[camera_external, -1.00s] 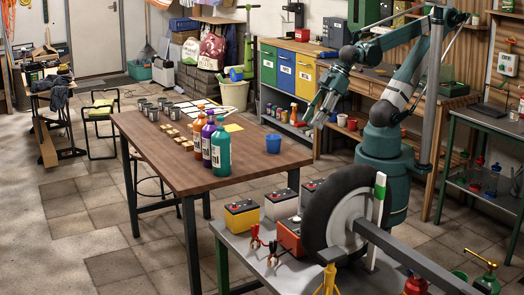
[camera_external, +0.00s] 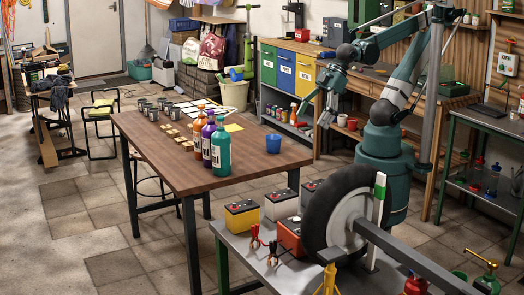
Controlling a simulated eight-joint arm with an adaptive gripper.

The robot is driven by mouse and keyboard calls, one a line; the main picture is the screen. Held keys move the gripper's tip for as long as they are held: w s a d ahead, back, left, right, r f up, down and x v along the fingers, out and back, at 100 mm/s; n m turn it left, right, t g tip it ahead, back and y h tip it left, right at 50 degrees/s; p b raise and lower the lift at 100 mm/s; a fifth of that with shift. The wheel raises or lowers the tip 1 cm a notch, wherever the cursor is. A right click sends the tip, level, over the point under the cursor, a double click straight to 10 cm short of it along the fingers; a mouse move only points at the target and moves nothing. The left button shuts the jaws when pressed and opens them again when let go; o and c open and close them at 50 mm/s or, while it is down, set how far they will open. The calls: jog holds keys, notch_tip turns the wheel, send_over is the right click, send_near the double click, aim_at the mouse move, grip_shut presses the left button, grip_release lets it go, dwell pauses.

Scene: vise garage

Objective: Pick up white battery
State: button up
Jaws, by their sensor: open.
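A white battery (camera_external: 281,208) with a dark top stands on the grey bench at the front, behind the orange battery (camera_external: 289,238) and to the right of the yellow battery (camera_external: 242,218). My gripper (camera_external: 314,114) is open and empty. It hangs in the air with its fingers pointing down, above and beyond the batteries in the picture, and is well apart from them.
A black tire (camera_external: 322,215) stands right of the batteries. Red and black clamps (camera_external: 263,245) lie at the bench front. Drawers and a wooden workbench stand behind my gripper.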

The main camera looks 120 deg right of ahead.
jog(key=n+g+p, duration=0.7)
jog(key=n+p, duration=0.3)
jog(key=n, duration=0.7)
send_over(281, 194)
jog(key=f, duration=1.3)
jog(key=shift+d+f, duration=0.2)
jog(key=shift+w+a+f, duration=0.1)
jog(key=shift+a+f, duration=0.2)
jog(key=shift+f, duration=0.3)
jog(key=shift+f, duration=0.1)
jog(key=shift+f+b, duration=0.3)
jog(key=shift+f, duration=0.9)
jog(key=shift+f, duration=0.1)
